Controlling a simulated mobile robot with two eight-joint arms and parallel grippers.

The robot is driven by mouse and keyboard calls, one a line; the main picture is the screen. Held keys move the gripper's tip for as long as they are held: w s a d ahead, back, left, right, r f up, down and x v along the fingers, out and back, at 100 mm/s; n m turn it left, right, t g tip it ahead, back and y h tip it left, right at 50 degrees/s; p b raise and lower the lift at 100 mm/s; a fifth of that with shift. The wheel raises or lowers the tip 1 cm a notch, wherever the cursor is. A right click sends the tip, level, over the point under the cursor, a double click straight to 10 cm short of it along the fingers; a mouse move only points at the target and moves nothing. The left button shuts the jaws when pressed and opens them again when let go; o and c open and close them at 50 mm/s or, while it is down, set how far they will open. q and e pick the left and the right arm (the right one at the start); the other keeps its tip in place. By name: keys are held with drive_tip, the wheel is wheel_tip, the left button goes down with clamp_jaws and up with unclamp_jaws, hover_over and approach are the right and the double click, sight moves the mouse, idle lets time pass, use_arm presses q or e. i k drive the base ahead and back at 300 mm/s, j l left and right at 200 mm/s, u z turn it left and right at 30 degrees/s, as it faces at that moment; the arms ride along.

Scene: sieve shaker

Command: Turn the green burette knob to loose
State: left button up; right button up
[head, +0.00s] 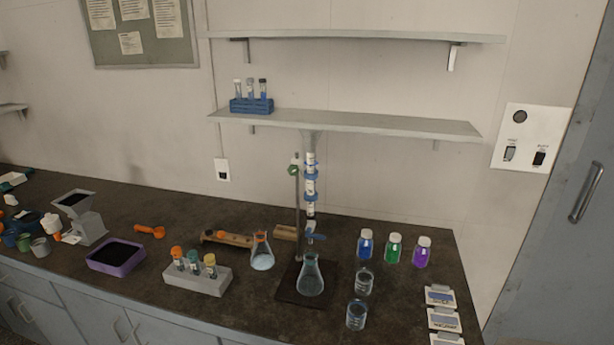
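A burette (310,197) stands upright near the middle of the head view, held at blue clamps (311,178) beside a thin stand rod (297,215). A small green knob (293,170) sits at the upper left of the burette, by the rod. Its exact turn position is too small to tell. A blue stopcock (316,238) shows at the burette's lower end. A conical flask (311,277) stands below it on the dark stand base (287,293). Neither of my grippers is in view.
A shelf (380,125) hangs behind the burette top. An orange-necked flask (262,254) and a vial rack (199,282) stand left. Two beakers (364,283) and blue, green and purple bottles (394,250) stand right. The counter's front right has cards (443,319).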

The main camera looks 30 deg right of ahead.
sight(294, 170)
drive_tip(key=i+j+z, duration=0.1)
drive_tip(key=z, duration=1.25)
drive_tip(key=i+j+z, duration=0.15)
drive_tip(key=j+z, duration=0.7)
drive_tip(key=j, duration=0.2)
drive_tip(key=i, duration=0.05)
